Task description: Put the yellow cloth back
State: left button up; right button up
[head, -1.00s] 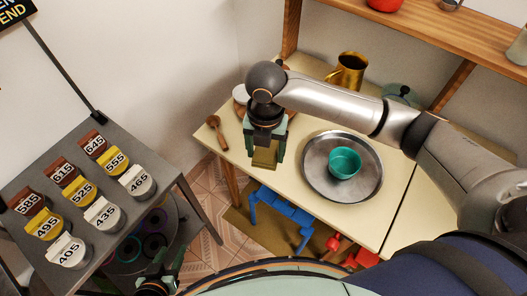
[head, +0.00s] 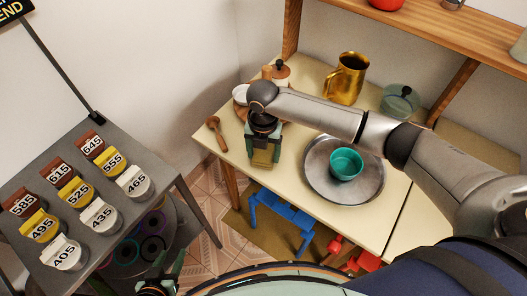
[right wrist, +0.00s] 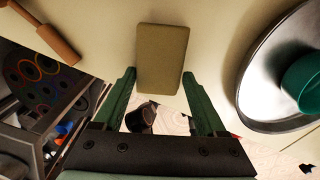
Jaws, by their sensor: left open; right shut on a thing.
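The yellow cloth (head: 262,155) is a flat, olive-yellow folded pad. In the right wrist view the cloth (right wrist: 162,58) sits between my right fingertips. My right gripper (head: 263,148) points down near the table's front left edge and is shut on the cloth. It also shows in the right wrist view (right wrist: 159,82). I cannot tell whether the cloth touches the tabletop. My left gripper (head: 163,284) is at the bottom left of the head view, partly cut off, open, away from the cloth.
The cream table (head: 285,175) holds a round metal tray (head: 318,184) with a teal bowl (head: 346,163), right of my right gripper. A wooden tool (head: 217,132) lies to the left. A gold pitcher (head: 345,80) and a lidded pot (head: 399,100) stand behind. A grey stand (head: 115,228) holds numbered pieces.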

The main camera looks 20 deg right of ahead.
aim_at(263, 156)
jog(key=shift+f, duration=0.15)
jog(key=o, duration=1.2)
jog(key=shift+o, duration=0.2)
notch_tip(263, 156, up, 12)
jog(key=p, duration=0.1)
jog(key=shift+r, duration=0.2)
